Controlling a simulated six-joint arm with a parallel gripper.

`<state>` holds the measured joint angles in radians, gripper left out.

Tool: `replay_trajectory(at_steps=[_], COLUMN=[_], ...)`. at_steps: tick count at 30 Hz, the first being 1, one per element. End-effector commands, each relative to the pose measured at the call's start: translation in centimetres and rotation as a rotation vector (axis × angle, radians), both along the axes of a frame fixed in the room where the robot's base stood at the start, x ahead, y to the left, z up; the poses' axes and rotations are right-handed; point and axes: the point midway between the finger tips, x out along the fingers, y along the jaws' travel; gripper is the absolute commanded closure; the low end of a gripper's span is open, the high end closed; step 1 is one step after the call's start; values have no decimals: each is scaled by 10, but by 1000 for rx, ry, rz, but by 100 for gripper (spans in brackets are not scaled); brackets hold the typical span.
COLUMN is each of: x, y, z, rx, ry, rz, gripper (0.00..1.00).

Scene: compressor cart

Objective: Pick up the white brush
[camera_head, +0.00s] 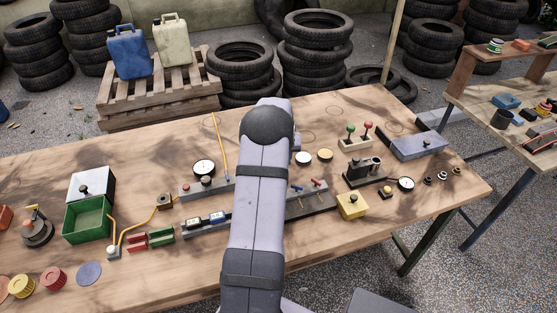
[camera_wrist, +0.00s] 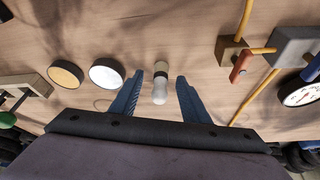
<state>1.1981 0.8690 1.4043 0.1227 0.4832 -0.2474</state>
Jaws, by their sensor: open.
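A small brush-like piece (camera_wrist: 161,84), with a white rounded end, a dark band and a cream end, is in the middle of the wrist view; it looks like the white brush. My gripper (camera_wrist: 159,78) is open, with one blue finger on each side of this piece. Gaps show between the piece and both fingers, so it is not clamped. How far the fingers are above the table I cannot tell. In the head view my arm hides the piece and my fingers.
On the wooden table (camera_head: 130,195), a white disc (camera_wrist: 107,75) and a yellow disc (camera_wrist: 65,74) lie left of the gripper in the wrist view. A block with a yellow rod (camera_wrist: 262,92) and a gauge (camera_wrist: 301,93) are to the right. A lever box (camera_head: 356,143) stands further right in the head view.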

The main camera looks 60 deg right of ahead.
Motion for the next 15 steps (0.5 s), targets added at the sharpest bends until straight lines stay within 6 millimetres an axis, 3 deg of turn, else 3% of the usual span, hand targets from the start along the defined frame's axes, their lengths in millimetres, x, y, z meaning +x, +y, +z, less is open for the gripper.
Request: replay_trajectory(at_steps=[12, 15], x=[2, 2], y=[-3, -3], z=[-10, -10], rx=[-1, -1], ry=[0, 0], rz=[0, 0], gripper=[58, 82])
